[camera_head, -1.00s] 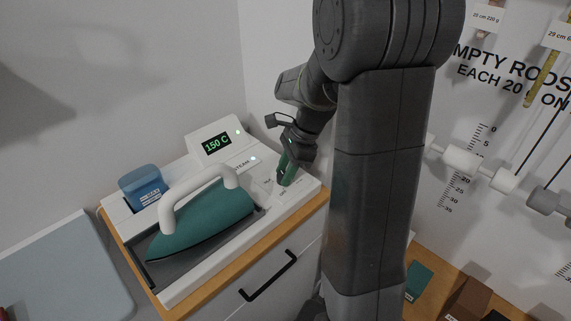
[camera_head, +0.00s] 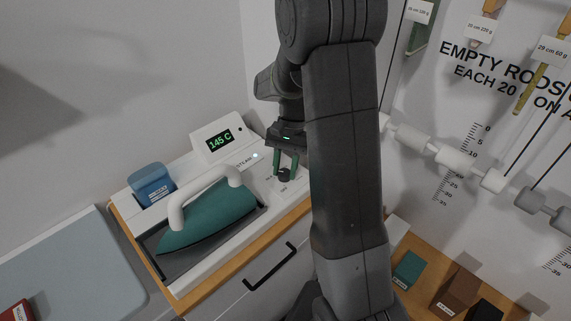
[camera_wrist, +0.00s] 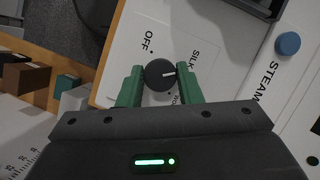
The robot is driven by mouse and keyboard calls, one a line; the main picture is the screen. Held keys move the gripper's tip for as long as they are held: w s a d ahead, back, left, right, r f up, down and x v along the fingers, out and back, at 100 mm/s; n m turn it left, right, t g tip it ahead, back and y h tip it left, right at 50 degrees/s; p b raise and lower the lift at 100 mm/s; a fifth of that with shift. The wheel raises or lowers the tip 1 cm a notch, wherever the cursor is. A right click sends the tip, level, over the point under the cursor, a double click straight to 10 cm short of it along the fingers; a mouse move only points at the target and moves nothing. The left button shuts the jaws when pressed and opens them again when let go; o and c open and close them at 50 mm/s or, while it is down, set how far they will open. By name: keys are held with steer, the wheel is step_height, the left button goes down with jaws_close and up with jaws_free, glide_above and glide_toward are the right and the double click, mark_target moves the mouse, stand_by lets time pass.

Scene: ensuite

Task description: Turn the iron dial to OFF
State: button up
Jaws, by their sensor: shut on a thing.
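The iron dial is a dark round knob (camera_wrist: 158,76) with a white pointer mark, on the white ironing station panel. In the wrist view the mark points right, toward the SILK side. The OFF label (camera_wrist: 148,40) is at the dial's upper left; another label at its lower right is partly hidden. My gripper (camera_wrist: 159,76) has its green fingers on both sides of the dial and is shut on it. In the head view, my gripper (camera_head: 286,172) points down at the dial (camera_head: 284,175). The teal iron (camera_head: 210,218) with a white handle rests on its tray.
The display (camera_head: 220,140) reads 145 C. A blue container (camera_head: 151,185) stands behind the iron. A blue button (camera_wrist: 288,43) is by the STEAM label. Hanging rods and weights are at the right, with several boxes (camera_head: 455,289) below.

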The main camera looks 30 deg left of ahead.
steer(key=n, duration=0.2)
steer(key=n+t+h, duration=0.1)
steer(key=n, duration=0.1)
steer(key=shift+a+n+h+p, duration=0.15)
steer(key=shift+n+h+p, duration=0.15)
steer(key=shift+n, duration=0.1)
steer(key=n+t+h, duration=0.1)
steer(key=n, duration=0.4)
steer(key=shift+s+a, duration=0.1)
steer(key=shift+s, duration=0.05)
steer(key=n+t, duration=0.1)
steer(key=n, duration=0.2)
steer(key=n+t+h, duration=0.1)
steer(key=n, duration=0.1)
steer(key=shift+s+n, duration=0.15)
steer(key=shift+n, duration=0.25)
steer(key=n+t, duration=0.2)
steer(key=n, duration=0.2)
steer(key=shift+n+b, duration=0.35)
steer(key=shift+n, duration=0.05)
steer(key=o, duration=1)
steer(key=shift+s, duration=0.1)
steer(key=v, duration=1.3)
steer(key=shift+s+r, duration=0.3)
steer(key=shift+r, duration=0.05)
